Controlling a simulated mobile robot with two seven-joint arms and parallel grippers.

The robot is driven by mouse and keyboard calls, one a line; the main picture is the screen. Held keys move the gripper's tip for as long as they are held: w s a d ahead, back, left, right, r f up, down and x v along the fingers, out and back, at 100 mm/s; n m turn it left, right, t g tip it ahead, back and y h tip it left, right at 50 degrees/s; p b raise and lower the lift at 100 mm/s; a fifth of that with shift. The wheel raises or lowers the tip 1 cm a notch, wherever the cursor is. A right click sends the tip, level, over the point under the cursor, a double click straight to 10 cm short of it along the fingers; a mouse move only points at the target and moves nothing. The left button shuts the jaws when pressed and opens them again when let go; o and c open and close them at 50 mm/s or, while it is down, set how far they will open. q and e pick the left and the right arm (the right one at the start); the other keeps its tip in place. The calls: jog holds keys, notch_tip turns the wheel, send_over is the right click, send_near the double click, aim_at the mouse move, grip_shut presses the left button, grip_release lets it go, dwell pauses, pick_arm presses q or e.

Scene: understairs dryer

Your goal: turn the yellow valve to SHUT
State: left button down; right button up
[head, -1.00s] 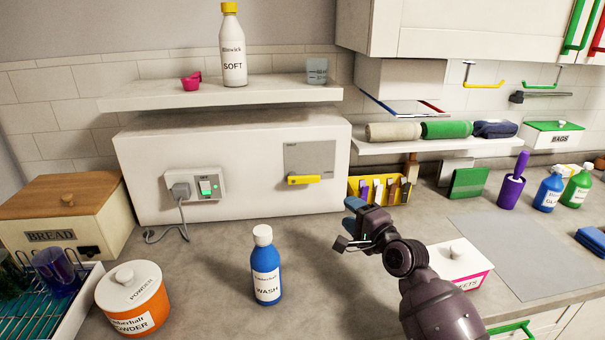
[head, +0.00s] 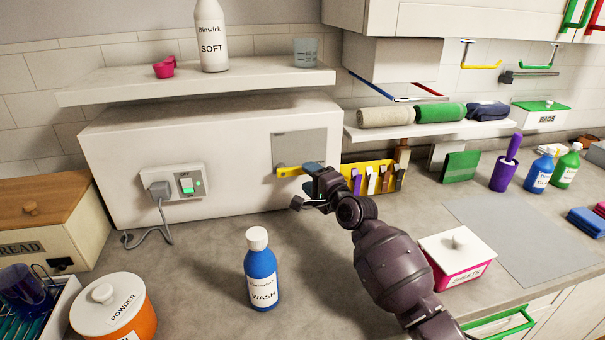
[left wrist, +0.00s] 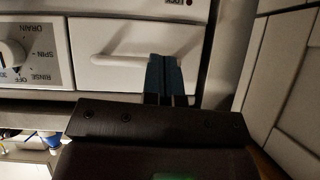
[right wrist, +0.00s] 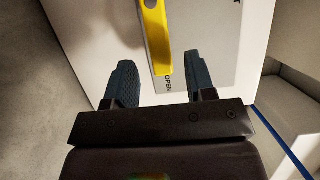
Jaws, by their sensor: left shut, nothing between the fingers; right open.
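The yellow valve (head: 290,171) is a lever on a grey plate (head: 299,150) on the front of the white box. In the head view it lies roughly level. In the right wrist view the yellow lever (right wrist: 155,35) ends near the word OPEN; a letter T shows at the plate's upper edge. My right gripper (head: 305,186) is open at the lever's right end, its two fingers on either side of the lever with gaps visible. My left gripper (left wrist: 165,60) is shut and empty before a white drawer front, outside the head view.
A blue WASH bottle (head: 262,272) stands on the counter in front of the box. A switch with a plug (head: 158,189) is left of the valve. A white-handled appliance drawer (left wrist: 105,62) is near my left gripper.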

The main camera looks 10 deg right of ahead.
aim_at(302, 172)
jog(key=shift+x, duration=1.75)
grip_shut()
